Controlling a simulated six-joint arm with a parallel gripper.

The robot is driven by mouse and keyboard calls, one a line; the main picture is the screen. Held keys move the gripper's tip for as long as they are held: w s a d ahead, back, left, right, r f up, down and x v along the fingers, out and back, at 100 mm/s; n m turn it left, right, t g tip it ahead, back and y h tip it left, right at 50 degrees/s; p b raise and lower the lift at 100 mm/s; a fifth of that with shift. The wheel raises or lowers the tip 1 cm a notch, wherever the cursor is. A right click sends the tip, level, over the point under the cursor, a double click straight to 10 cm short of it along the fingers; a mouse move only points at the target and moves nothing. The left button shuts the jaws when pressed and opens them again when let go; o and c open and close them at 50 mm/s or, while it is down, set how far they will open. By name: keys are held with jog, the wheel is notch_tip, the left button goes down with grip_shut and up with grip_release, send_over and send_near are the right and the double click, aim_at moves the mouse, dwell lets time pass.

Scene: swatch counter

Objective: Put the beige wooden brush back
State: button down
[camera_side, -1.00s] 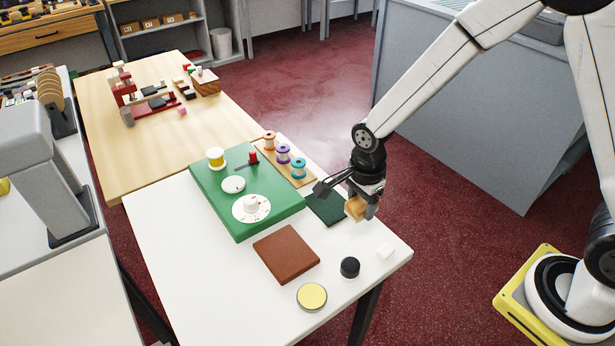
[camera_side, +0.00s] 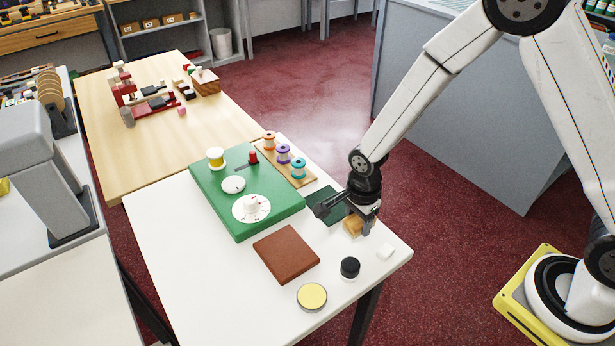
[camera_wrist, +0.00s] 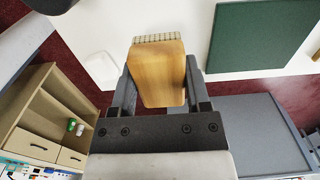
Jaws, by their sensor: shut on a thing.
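The beige wooden brush (camera_side: 352,226) is between the jaws of my gripper (camera_side: 358,222), low over the right side of the white table. In the wrist view the brush (camera_wrist: 158,75) fills the space between the two fingers (camera_wrist: 158,92), with its bristle grid at the far end. My gripper is shut on it. Whether the brush touches the table cannot be told. A dark green square mat (camera_side: 327,204) lies just behind and left of the brush; the mat also shows in the wrist view (camera_wrist: 262,35), apart from the brush.
A white block (camera_side: 385,252), a black-capped jar (camera_side: 349,268), a yellow-lidded tin (camera_side: 311,297) and a brown pad (camera_side: 286,254) lie nearby. A green board (camera_side: 225,205) with dials and a rack of thread spools (camera_side: 299,168) stand further back. The table's right edge is close.

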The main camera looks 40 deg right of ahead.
aim_at(359, 219)
jog(key=shift+f, duration=1.3)
jog(key=shift+f, duration=0.15)
jog(key=shift+c, duration=0.3)
grip_release()
jog(key=shift+r, duration=6.15)
